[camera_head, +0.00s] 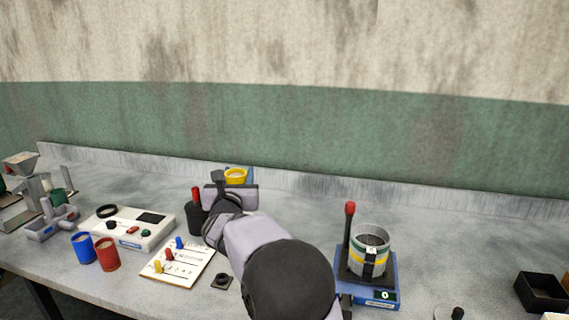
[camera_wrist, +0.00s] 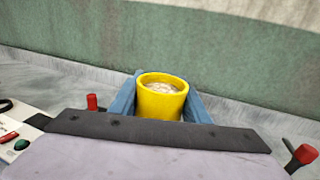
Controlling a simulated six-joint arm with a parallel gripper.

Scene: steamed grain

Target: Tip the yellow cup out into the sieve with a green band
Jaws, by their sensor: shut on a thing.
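My gripper (camera_wrist: 161,97) is shut on the yellow cup (camera_wrist: 160,103), with one blue finger on each side of it. The cup is upright, and pale grainy stuff shows inside it in the wrist view. In the head view the yellow cup (camera_head: 236,174) is at the back of the bench, beyond my wrist, which hides its lower part. A grey sieve-like cylinder (camera_head: 370,241) with a yellow and green band stands on a blue device at the right, well apart from the cup. Its inside looks dark.
A red-knobbed lever (camera_head: 348,222) rises beside the cylinder. A blue cup (camera_head: 83,247) and a red cup (camera_head: 107,253) stand at the left, near a white control box (camera_head: 128,228) and a white board with coloured pegs (camera_head: 177,263). A black tray (camera_head: 541,291) is at far right. The wall runs behind.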

